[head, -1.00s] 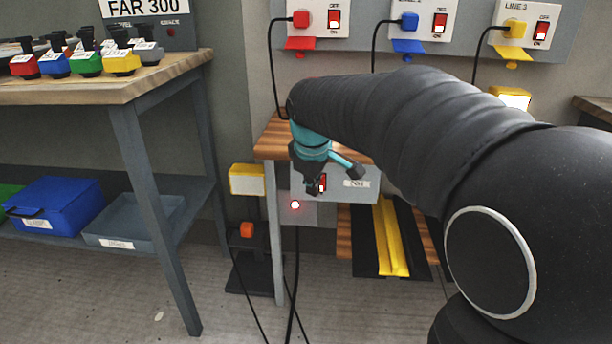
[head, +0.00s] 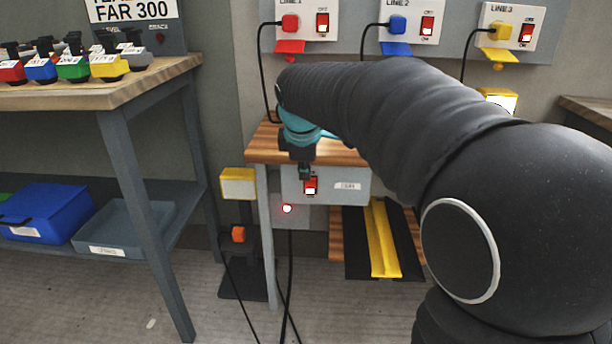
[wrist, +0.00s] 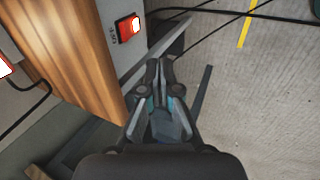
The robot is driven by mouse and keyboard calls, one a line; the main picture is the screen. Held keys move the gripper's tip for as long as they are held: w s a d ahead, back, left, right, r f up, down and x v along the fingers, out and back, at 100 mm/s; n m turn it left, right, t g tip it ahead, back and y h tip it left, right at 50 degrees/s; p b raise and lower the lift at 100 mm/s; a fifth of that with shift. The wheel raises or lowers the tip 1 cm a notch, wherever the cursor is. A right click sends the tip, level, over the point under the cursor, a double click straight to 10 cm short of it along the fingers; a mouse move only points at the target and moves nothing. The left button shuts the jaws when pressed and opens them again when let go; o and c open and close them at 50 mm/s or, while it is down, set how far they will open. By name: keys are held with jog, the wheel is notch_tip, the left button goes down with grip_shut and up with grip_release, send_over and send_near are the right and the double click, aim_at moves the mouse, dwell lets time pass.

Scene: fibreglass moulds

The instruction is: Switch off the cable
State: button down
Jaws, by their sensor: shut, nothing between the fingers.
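A grey switch box (head: 335,187) is mounted under the front edge of a small wooden bench. It carries a red rocker switch (head: 310,188) and a white label too small to read. In the wrist view the rocker (wrist: 128,28) looks lit, with small lettering beside it. My gripper (head: 304,174) points down just in front of the box, its tip at the rocker's top edge in the head view. In the wrist view my gripper (wrist: 154,66) is shut and empty, its fingertips apart from the rocker in the picture. Whether it touches the box is unclear.
A wall panel above has three line units with rockers and red, blue and yellow plugs. A yellow-topped pedestal (head: 238,184) stands left. A yellow-black cable ramp (head: 380,240) is at the right.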

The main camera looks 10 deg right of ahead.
aim_at(307, 182)
jog(key=w+f, duration=0.2)
jog(key=w+d+f, duration=0.1)
jog(key=w+f, duration=0.1)
jog(key=f, duration=0.1)
jog(key=w+d+f+b, duration=0.1)
jog(key=w+f, duration=0.1)
jog(key=f, duration=0.1)
jog(key=shift+w, duration=0.35)
jog(key=shift+w+r, duration=0.1)
jog(key=shift+w, duration=0.25)
